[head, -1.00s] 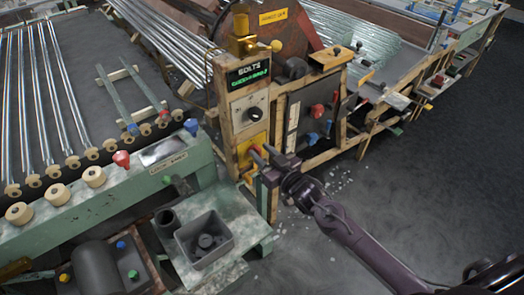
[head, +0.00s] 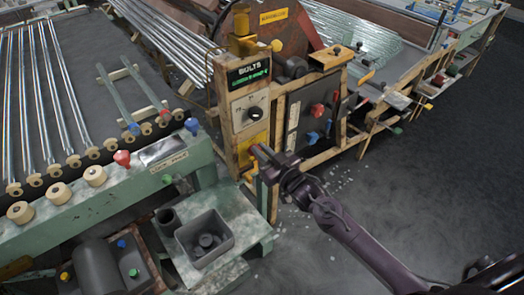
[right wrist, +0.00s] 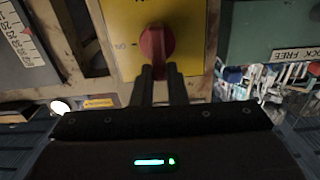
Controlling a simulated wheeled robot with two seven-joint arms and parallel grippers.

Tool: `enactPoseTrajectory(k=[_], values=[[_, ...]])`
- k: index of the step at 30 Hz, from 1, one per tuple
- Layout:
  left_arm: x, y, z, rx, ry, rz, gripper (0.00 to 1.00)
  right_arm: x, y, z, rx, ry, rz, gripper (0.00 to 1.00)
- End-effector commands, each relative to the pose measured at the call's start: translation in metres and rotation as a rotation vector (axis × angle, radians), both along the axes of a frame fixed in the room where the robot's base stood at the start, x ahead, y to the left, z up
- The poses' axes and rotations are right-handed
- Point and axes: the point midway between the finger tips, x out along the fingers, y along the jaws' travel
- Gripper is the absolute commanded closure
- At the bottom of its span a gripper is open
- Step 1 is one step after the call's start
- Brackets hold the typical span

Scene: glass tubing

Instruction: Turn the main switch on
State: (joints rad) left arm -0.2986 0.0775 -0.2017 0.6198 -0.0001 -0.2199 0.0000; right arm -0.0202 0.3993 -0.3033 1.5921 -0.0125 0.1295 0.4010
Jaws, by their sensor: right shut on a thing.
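The main switch is a red rotary knob (right wrist: 155,42) on a yellow plate (right wrist: 190,18), seen in the right wrist view. A dark mark and small lettering sit beside the knob on the plate's left. The knob's grip bar looks about upright in that view. My right gripper (right wrist: 162,74) is shut on the knob's near end. In the head view the right gripper (head: 256,150) reaches the yellow plate (head: 245,152) low on the wooden post and hides most of the knob. My left gripper is not in view.
Above the plate on the post are a black dial (head: 254,114) and a lit display (head: 249,74). A dark panel with red and blue knobs (head: 318,110) stands to the right. A green bench with a grey bin (head: 228,240) is at left. Open floor (head: 420,200) lies right.

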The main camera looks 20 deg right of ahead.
Motion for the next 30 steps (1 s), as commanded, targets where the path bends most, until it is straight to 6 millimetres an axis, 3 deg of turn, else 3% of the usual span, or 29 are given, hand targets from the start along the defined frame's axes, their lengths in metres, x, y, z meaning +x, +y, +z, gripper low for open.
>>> enactPoseTrajectory(k=[8, 30], values=[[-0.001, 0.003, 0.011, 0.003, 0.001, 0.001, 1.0, 0.002, -0.004, 0.002, 0.149, 0.054, -0.002, 1.0], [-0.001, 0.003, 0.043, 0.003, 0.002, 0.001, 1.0, 0.007, -0.019, -0.008, 0.803, 0.292, -0.002, 1.0]])
